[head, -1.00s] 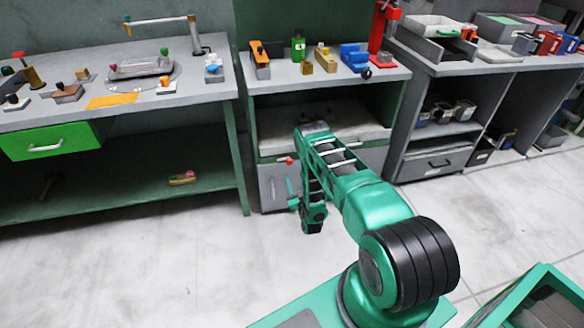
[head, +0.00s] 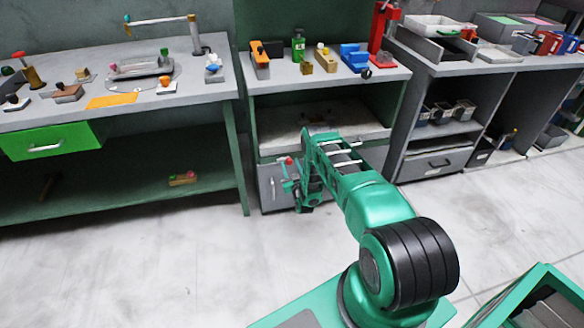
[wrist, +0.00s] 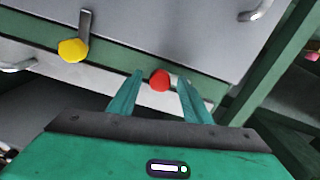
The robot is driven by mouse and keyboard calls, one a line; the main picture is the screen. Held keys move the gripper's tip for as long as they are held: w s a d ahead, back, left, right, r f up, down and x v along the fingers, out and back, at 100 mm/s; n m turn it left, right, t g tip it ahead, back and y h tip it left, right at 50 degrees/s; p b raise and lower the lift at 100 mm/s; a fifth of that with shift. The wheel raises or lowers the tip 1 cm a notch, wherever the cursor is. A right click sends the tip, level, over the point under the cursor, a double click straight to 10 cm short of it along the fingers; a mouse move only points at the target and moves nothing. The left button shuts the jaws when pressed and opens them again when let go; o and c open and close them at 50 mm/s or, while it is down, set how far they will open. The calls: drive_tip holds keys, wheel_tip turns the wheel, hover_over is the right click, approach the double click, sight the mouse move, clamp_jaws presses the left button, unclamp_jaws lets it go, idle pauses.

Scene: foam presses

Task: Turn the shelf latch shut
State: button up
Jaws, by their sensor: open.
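A red knob (head: 289,161) shows at the upper left of the grey cabinet front under the middle bench. In the wrist view the red knob (wrist: 160,79) sits between the two fingertips, by the green strip at the cabinet's edge. A yellow knob (wrist: 73,50) on a grey metal lever is to its left there; I cannot tell from the frames which of the two is the shelf latch. My gripper (wrist: 161,76) is open, its green fingers either side of the red knob, with no clear contact. In the head view my gripper (head: 289,186) is close to the cabinet front, partly hidden.
The grey cabinet front (head: 268,188) has metal handles, one handle (wrist: 260,10) showing at the wrist view's top. An open shelf (head: 345,122) lies above it. The left bench's green leg (head: 237,170) stands close by. Floor (head: 150,255) to the left is clear.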

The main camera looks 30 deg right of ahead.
drive_tip(key=c, duration=1.1)
drive_tip(key=shift+o, duration=0.6)
drive_tip(key=shift+d, duration=0.45)
drive_tip(key=shift+a, duration=0.25)
drive_tip(key=shift+c, duration=0.4)
drive_tip(key=m, duration=0.5)
drive_tip(key=shift+s, duration=0.1)
drive_tip(key=m, duration=0.3)
drive_tip(key=shift+m, duration=0.3)
drive_tip(key=m, duration=0.5)
drive_tip(key=shift+f+m, duration=0.1)
drive_tip(key=shift+m, duration=2)
drive_tip(key=shift+s+a, duration=0.1)
